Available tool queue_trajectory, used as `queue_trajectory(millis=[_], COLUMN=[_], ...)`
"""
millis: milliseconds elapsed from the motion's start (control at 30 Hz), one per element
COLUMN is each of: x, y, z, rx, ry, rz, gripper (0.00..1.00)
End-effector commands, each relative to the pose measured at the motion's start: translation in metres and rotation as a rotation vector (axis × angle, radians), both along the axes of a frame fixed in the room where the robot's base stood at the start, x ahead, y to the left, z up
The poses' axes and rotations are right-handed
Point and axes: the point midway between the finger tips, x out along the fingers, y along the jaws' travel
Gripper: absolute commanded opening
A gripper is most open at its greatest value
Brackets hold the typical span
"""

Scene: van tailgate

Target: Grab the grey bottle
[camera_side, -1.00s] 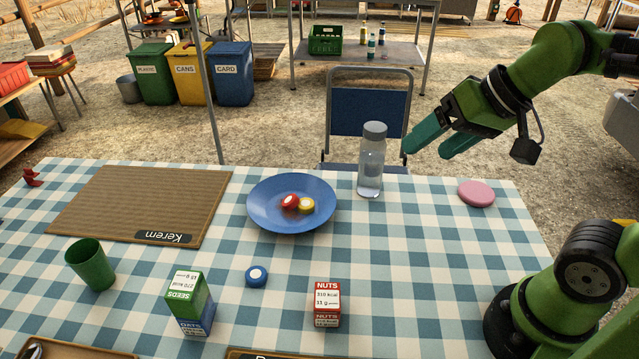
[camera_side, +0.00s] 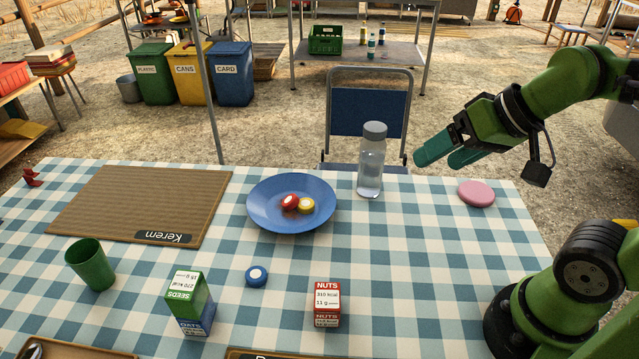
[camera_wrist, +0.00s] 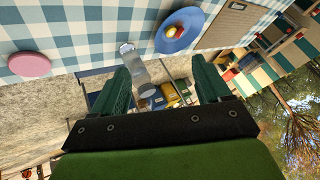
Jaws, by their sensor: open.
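The grey bottle (camera_side: 371,160) is clear with a grey cap and stands upright at the table's far edge, right of the blue plate (camera_side: 262,212). My gripper (camera_side: 441,157) is open and empty, to the right of the bottle and apart from it, at about the height of its upper half. In the wrist view the bottle (camera_wrist: 134,64) shows beyond the gap between the two teal fingers (camera_wrist: 163,84), nearer the left finger in the picture.
A pink disc (camera_side: 476,194) lies on the table below my gripper. The blue plate holds a red and a yellow round piece. A blue chair (camera_side: 368,112) stands behind the bottle. A nuts box (camera_side: 327,303) stands nearer the front.

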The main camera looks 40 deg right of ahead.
Motion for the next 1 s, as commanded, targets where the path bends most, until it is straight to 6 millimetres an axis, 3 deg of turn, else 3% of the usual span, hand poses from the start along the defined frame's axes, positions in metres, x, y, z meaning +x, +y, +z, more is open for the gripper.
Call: queue_trajectory(millis=[33,133,467,567,767,1000], x=[0.0,0.0,0.001,0.012,0.073,0.155], y=[0.0,0.0,0.001,0.001,-0.016,-0.052], z=[0.0,0.0,-0.004,-0.008,0.003,0.017], rx=[0.0,0.0,0.001,-0.005,-0.086,-0.226], ry=[0.0,0.0,0.018,0.059,0.179,0.288], rz=[0.0,0.0,0.003,0.01,-0.008,-0.133], gripper=[0.76,0.92,0.92,0.92,0.92,0.92])
